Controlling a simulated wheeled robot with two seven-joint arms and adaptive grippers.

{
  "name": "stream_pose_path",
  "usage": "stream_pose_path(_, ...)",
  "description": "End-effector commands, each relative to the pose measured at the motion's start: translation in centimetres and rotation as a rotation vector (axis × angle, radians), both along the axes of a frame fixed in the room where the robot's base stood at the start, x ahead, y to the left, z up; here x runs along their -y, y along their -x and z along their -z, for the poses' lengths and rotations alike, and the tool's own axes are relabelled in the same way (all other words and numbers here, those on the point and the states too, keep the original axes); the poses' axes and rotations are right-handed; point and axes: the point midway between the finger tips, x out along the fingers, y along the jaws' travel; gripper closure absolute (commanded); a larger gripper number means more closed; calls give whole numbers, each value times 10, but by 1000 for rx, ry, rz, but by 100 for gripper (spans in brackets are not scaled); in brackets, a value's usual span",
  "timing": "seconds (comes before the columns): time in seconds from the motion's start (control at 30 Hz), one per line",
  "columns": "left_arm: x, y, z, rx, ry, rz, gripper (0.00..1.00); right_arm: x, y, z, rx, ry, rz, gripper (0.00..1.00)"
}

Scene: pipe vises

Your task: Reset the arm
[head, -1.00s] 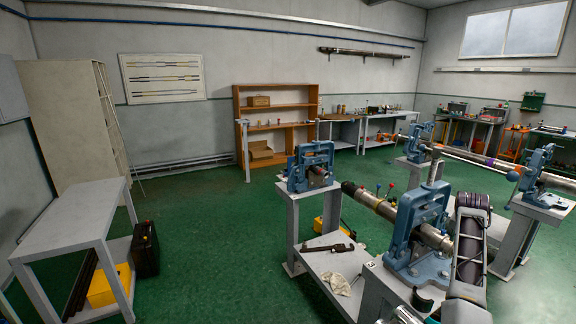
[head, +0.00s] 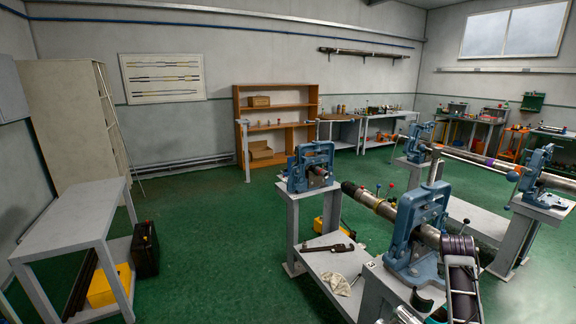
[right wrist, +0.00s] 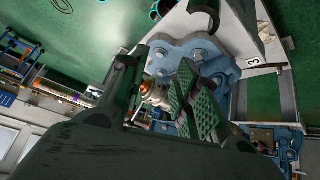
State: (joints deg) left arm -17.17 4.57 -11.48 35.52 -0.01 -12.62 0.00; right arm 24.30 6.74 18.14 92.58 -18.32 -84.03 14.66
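In the head view my right arm (head: 461,277) reaches up from the bottom right, its upper end beside the near blue pipe vise (head: 418,232). My right gripper's fingers cannot be made out there. In the right wrist view my right gripper (right wrist: 160,95) has a dark finger at left and a green-padded finger at right, with a gap between them. A metal pipe end with a copper-coloured tip (right wrist: 155,90) shows through the gap, and I cannot tell its distance. I see nothing gripped. The blue vise base (right wrist: 185,52) lies beyond. My left gripper is not in view.
A pipe (head: 375,206) lies through the near vise and runs back toward a second blue vise (head: 311,167). More vises with a long pipe (head: 475,160) stand at right. A grey table (head: 75,222) stands at left. Green floor (head: 215,245) is clear between.

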Motion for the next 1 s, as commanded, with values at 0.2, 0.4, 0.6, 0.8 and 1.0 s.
stream_pose_path(0.2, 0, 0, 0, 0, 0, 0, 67, -28, 26, 24, -44, 24, -81, 69)
stream_pose_path(0.4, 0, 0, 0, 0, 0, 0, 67, -57, 51, 44, -80, 38, -163, 69)
stream_pose_path(0.6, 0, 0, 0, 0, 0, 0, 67, -88, 79, 62, -117, 43, -247, 69)
stream_pose_path(0.8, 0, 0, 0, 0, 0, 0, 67, -121, 110, 78, -154, 38, -336, 69)
stream_pose_path(1.0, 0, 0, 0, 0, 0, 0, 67, -155, 143, 92, -187, 24, -425, 69)
